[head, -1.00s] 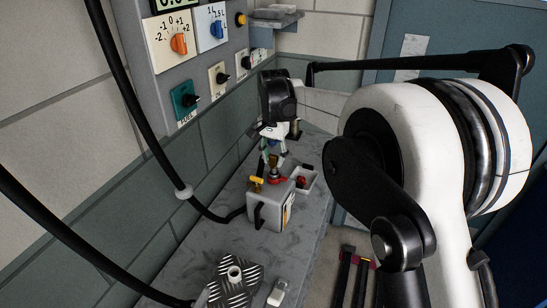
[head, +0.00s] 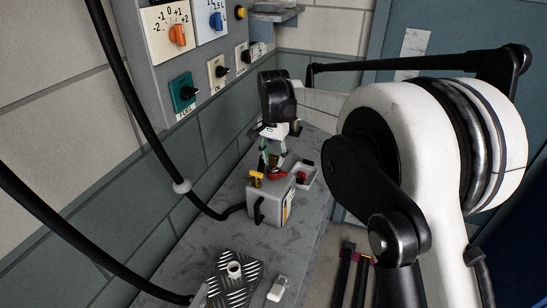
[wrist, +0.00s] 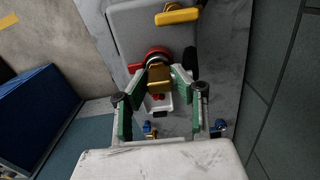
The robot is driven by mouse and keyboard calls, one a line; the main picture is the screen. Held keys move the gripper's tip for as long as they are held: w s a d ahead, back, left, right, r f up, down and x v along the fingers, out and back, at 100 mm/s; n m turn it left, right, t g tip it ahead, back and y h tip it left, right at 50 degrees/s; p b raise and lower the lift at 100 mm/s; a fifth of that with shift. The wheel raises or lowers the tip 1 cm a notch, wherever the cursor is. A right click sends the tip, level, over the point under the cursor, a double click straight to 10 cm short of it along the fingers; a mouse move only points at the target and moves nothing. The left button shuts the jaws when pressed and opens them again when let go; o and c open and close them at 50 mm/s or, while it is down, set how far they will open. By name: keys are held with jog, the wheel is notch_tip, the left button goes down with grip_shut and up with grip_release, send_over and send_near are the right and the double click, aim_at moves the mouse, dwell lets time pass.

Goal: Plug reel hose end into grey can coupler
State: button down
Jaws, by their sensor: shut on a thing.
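The grey can (head: 270,207) stands on the grey bench, with a yellow valve handle (head: 256,178) and a red-ringed coupler (head: 278,174) on top. In the wrist view the can (wrist: 128,32) lies beyond the fingers, and the coupler's red ring (wrist: 157,51) shows just past the fingertips. My gripper (wrist: 158,76) is shut on a brass-coloured hose end (wrist: 159,79) between green-padded fingers. The hose end is lined up closely with the coupler. Whether it is seated inside the coupler, I cannot tell. In the head view my gripper (head: 272,152) is above the can.
A small white tray (head: 311,181) with red items stands behind the can. A tread plate with a white ring (head: 235,269) lies nearer. The wall is close on the left.

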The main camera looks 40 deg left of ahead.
jog(key=c, duration=1.4)
grip_release()
jog(key=shift+o, duration=0.2)
jog(key=shift+r, duration=0.1)
notch_tip(320, 180, up, 12)
